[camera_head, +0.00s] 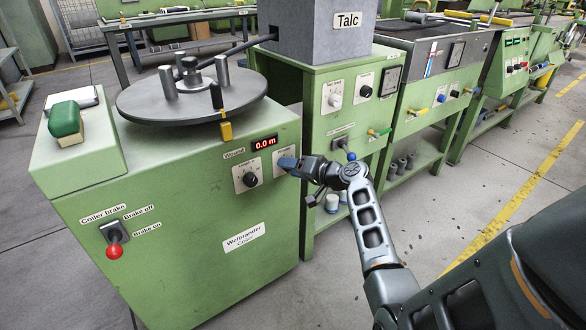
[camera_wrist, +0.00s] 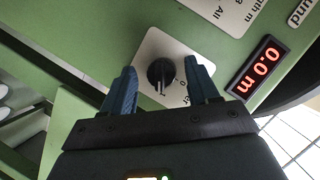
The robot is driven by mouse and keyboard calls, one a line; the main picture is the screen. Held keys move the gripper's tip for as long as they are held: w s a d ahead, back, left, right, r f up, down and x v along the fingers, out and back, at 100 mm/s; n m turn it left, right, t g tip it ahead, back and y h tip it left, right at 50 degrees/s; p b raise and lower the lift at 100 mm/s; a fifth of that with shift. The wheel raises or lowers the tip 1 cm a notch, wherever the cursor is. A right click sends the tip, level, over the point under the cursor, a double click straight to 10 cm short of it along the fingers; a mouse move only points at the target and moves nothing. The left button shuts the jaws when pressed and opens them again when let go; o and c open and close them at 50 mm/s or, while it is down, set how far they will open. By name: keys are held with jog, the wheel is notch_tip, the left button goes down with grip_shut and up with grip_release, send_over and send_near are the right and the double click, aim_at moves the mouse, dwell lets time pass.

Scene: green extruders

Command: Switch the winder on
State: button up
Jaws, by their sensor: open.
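The winder is the green coiler cabinet (camera_head: 190,235) in the left of the head view, with a round grey turntable (camera_head: 191,95) on top. Its red display (camera_head: 265,143) reads 0.0 m and also shows in the wrist view (camera_wrist: 257,68). A black rotary knob (camera_wrist: 161,74) on a pale plate (camera_wrist: 150,46) faces the wrist camera. My gripper (camera_wrist: 161,64) is open, its blue fingers on either side of the knob. Contact cannot be told. In the head view my gripper (camera_head: 287,163) largely hides this knob. The plate's lettering is partly hidden.
A second knob (camera_head: 250,179) sits just left of my gripper. The red-tipped coiler brake lever (camera_head: 114,249) is lower left. The Talc box (camera_head: 322,32) stands on a neighbouring green cabinet (camera_head: 328,135). Open floor (camera_head: 480,190) lies to the right.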

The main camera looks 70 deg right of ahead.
jog(key=p+v, duration=0.1)
jog(key=v, duration=0.6)
jog(key=shift+s, duration=0.35)
jog(key=shift+a+r, duration=0.1)
jog(key=shift+a, duration=0.05)
jog(key=s+a+f+n+g, duration=0.15)
jog(key=a+f, duration=0.25)
jog(key=a, duration=0.4)
jog(key=s+a+f+n+g, duration=0.1)
jog(key=s+a+f+g, duration=0.2)
jog(key=a, duration=0.4)
jog(key=s+a+r+n+t, duration=0.15)
jog(key=s+a+n, duration=0.35)
jog(key=a, duration=0.7)
jog(key=s+a+r+n+t+y, duration=0.4)
jog(key=s+a+r+n, duration=0.2)
jog(key=s+a+r, duration=0.65)
notch_tip(320, 180, up, 17)
jog(key=w+a+p, duration=0.1)
jog(key=a+p, duration=0.1)
jog(key=p, duration=1.2)
jog(key=shift+p, duration=0.35)
